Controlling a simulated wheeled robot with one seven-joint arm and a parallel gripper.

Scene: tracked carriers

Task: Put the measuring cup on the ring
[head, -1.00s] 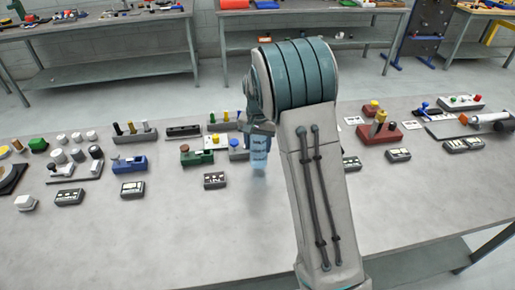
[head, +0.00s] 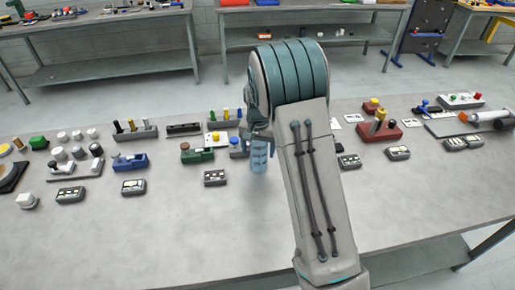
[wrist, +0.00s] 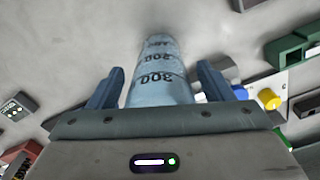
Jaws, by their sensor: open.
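The measuring cup (head: 259,158) is a clear bluish cylinder with dark graduation marks, on the grey bench under my arm in the head view. In the wrist view the cup (wrist: 160,75) shows marks such as 300 and 200. My gripper (wrist: 158,70) is open, with one blue-grey finger on each side of the cup and a small gap showing on both sides. In the head view my arm largely hides the gripper (head: 262,136). I cannot make out the ring for certain; my arm covers part of the bench.
A green block device (head: 197,155) and a small dark panel box (head: 215,178) stand just left of the cup. A blue device (head: 130,163) is farther left. A red device (head: 380,130) stands to the right. The front of the bench (head: 180,235) is clear.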

